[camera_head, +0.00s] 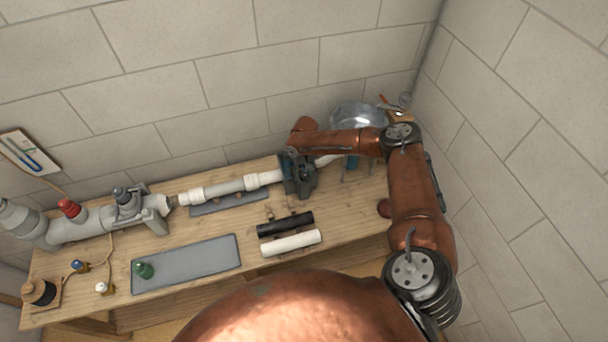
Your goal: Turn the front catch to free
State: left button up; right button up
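A grey and white pipe (235,187) runs along the back of the wooden bench (215,222). My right gripper (300,178), dark grey, is at the right end of this pipe, below the end of my copper-coloured arm. Its fingers are too small and dark to tell whether they are open or closed, or touching anything. I cannot make out a front catch for certain; the area by the gripper is partly hidden by it and by my arm. My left gripper is not in view.
A grey fitting (95,221) with a red knob (69,208) lies at the left. A black tube (285,225) and a white tube (291,242) lie in front of my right gripper. A clear bowl (354,115) is behind my arm.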

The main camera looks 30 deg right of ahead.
jog(key=shift+c, duration=0.2)
grip_shut()
dwell(0.3)
